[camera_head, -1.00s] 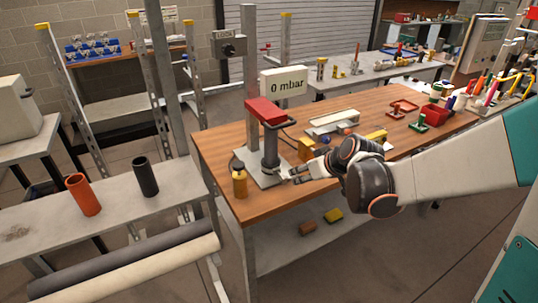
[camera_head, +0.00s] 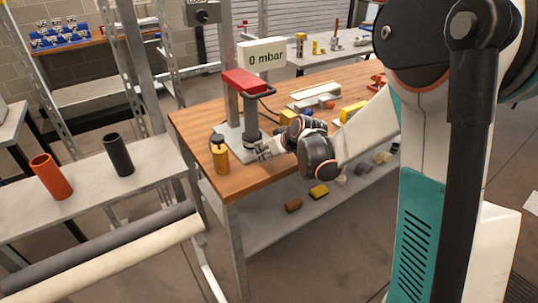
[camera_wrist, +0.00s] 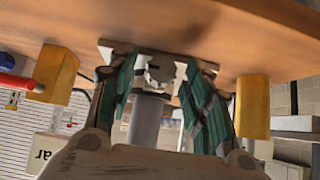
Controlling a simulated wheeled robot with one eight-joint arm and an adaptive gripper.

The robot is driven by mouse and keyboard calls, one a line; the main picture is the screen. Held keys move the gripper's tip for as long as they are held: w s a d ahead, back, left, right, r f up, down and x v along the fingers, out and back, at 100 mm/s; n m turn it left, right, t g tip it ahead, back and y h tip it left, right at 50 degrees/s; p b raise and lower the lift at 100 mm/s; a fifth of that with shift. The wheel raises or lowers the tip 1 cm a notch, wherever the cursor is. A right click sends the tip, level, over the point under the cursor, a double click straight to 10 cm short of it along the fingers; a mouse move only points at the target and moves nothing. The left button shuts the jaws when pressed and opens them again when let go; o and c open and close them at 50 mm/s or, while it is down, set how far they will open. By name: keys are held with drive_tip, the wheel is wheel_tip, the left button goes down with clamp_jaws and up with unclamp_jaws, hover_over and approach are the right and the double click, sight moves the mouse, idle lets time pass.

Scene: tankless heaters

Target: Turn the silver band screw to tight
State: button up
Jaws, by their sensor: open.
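A dark upright pipe (camera_head: 250,115) stands on a metal base plate (camera_head: 232,140) under a red block (camera_head: 244,82). In the wrist view, a small silver metal piece (camera_wrist: 158,72), apparently the band and its screw, sits between my fingers at the end of a grey cylinder (camera_wrist: 146,120). I cannot make out the screw itself or how far it is turned. My gripper (camera_head: 264,150) is at the lower right of the pipe, close to the plate. Its teal fingers (camera_wrist: 158,66) are apart, one on each side of the silver piece; I cannot tell whether they touch it.
A "0 mbar" sign (camera_head: 263,54) stands behind the pipe. A yellow block (camera_head: 289,117) and a light tray (camera_head: 312,97) lie to the right. The table's front edge is near my gripper.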

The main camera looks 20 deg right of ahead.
drive_tip(key=shift+w, duration=0.1)
drive_tip(key=shift+c, duration=0.2)
drive_tip(key=c, duration=1)
drive_tip(key=shift+d+f+m+g+y, duration=0.15)
drive_tip(key=shift+d+m+g+y, duration=0.15)
drive_tip(key=shift+m+y, duration=0.8)
drive_tip(key=shift+y, duration=0.8)
drive_tip(key=o, duration=1)
drive_tip(key=shift+o, duration=0.2)
